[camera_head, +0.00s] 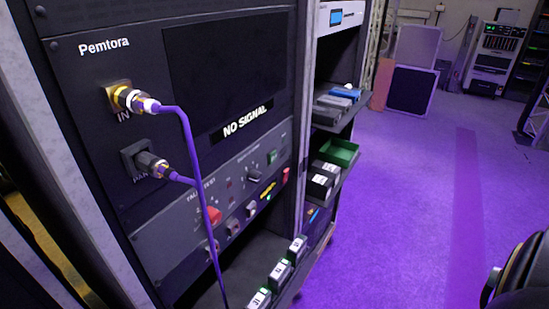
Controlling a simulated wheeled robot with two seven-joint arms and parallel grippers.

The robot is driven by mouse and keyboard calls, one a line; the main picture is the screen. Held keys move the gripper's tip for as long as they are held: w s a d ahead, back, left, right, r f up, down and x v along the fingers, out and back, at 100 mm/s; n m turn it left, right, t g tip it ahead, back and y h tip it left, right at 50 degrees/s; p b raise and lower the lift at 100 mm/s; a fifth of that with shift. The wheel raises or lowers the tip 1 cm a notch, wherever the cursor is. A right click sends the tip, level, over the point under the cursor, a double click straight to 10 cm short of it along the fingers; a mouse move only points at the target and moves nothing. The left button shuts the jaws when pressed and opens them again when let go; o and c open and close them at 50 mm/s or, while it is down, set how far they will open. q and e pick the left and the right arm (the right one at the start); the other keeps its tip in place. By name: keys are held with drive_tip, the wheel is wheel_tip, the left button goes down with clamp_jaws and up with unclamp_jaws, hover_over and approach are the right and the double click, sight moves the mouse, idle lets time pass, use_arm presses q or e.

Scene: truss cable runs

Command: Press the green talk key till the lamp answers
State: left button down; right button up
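A small green key (272,156) sits at the upper right of the grey control panel (165,240), low on the rack's front. It is likely the talk key, but its label is too small to read. I cannot tell which small part of the panel is the lamp. A yellow marking or light (267,190) shows below the green key. Neither of my grippers is in view, and nothing touches the panel's keys.
Purple cables from the IN plug (132,100) and a lower plug (150,163) hang across the panel's left part. A dark screen (226,68) reads NO SIGNAL. Labelled packs (280,272) stand on a ledge below. Shelves hold a green tray (338,151).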

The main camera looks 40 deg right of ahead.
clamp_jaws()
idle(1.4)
